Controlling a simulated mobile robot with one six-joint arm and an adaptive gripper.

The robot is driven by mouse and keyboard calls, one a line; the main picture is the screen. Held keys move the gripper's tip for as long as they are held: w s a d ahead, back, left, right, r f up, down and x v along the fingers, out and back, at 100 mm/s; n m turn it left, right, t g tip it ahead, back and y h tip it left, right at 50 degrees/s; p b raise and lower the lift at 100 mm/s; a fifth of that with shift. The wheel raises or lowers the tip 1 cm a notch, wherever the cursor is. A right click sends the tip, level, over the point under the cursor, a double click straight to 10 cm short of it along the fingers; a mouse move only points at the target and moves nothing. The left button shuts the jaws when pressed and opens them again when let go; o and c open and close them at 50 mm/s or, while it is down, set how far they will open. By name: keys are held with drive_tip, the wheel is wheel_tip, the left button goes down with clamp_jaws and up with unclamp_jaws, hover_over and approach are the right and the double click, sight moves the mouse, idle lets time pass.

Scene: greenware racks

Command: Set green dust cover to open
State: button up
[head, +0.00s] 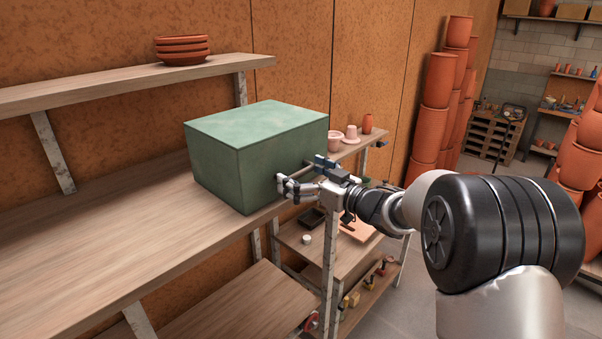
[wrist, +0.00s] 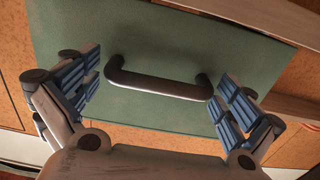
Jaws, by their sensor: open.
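The green dust cover (head: 230,165) is a box-shaped cover on the wooden shelf, its bottom edge down on the boards. Whatever is under it is hidden. In the wrist view its green face (wrist: 150,40) fills much of the picture, with a dark bar handle (wrist: 158,85) across it. My gripper (head: 300,176) is at the cover's right-hand face. In the wrist view my gripper (wrist: 160,92) is open, one finger beyond each end of the handle. I cannot tell whether a finger touches the handle or the face.
The wooden shelf (head: 90,235) is bare left of the cover. Above it, a higher shelf (head: 110,82) holds stacked terracotta dishes (head: 182,50). Small pink pots (head: 335,141) stand behind the cover. A lower rack (head: 295,235) stands below my gripper, and tall terracotta pots (head: 436,85) stand farther back.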

drive_tip(key=shift+c, duration=0.4)
drive_tip(key=c, duration=1.1)
drive_tip(key=shift+s+a+f+b, duration=0.1)
drive_tip(key=shift+s+a+b, duration=1.8)
drive_tip(key=shift+s+a, duration=1.45)
drive_tip(key=shift+s+a+r+b, duration=0.1)
drive_tip(key=shift+s+a+b, duration=2.05)
drive_tip(key=shift+s, duration=2.05)
drive_tip(key=shift+s+a+f+b, duration=0.1)
drive_tip(key=shift+s+a+b, duration=1.5)
drive_tip(key=shift+s+a, duration=1.9)
drive_tip(key=shift+s+d, duration=0.25)
drive_tip(key=shift+d, duration=0.05)
